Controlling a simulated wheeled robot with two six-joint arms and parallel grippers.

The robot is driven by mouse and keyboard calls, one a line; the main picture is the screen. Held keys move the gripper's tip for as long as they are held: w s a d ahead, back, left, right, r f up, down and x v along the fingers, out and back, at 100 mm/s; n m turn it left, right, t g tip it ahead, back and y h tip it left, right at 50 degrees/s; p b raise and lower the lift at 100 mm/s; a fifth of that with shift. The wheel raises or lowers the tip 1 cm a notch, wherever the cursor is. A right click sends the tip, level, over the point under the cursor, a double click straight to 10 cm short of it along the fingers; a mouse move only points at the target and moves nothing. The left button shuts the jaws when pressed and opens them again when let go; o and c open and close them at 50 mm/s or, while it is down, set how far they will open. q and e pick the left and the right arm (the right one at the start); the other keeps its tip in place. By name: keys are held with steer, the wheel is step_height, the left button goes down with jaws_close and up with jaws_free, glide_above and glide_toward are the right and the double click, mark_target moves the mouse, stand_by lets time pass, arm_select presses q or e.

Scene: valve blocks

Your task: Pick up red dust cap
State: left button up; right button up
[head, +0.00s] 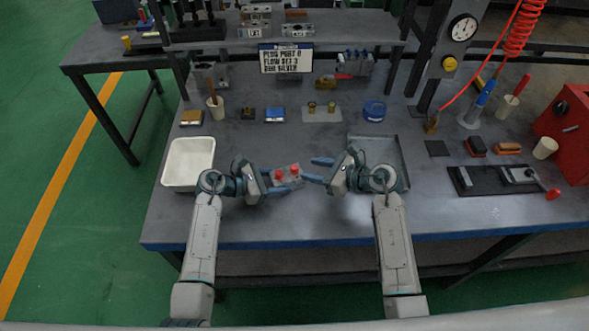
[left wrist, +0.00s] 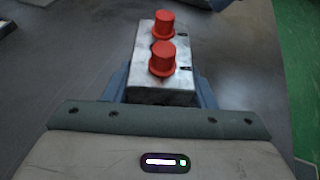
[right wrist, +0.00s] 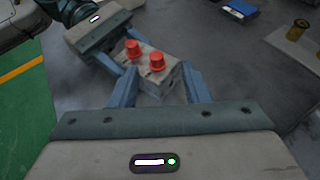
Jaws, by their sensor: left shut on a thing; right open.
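A grey metal valve block (head: 289,181) with two red dust caps is at the front middle of the bench. In the left wrist view one red cap (left wrist: 164,24) is farther and another red cap (left wrist: 162,59) is nearer, both upright on the block's top face. My left gripper (head: 281,182) is shut on the block from the left, its fingers on either side. My right gripper (head: 317,170) is open to the right of the block. In the right wrist view its fingers (right wrist: 169,90) point at the block and both caps stand a little beyond, with nothing gripped.
A white bin (head: 165,184) stands left and a grey tray (head: 404,165) lies behind my right gripper. A blue round container (head: 374,111), a blue-white box (head: 275,115) and a sign (head: 286,59) are farther back. A black mat with a tool (head: 490,190) lies right.

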mark_target(297, 169)
steer(key=x, duration=0.5)
steer(key=shift+s+a+f, duration=0.15)
steer(key=shift+s+a, duration=0.05)
jaws_close()
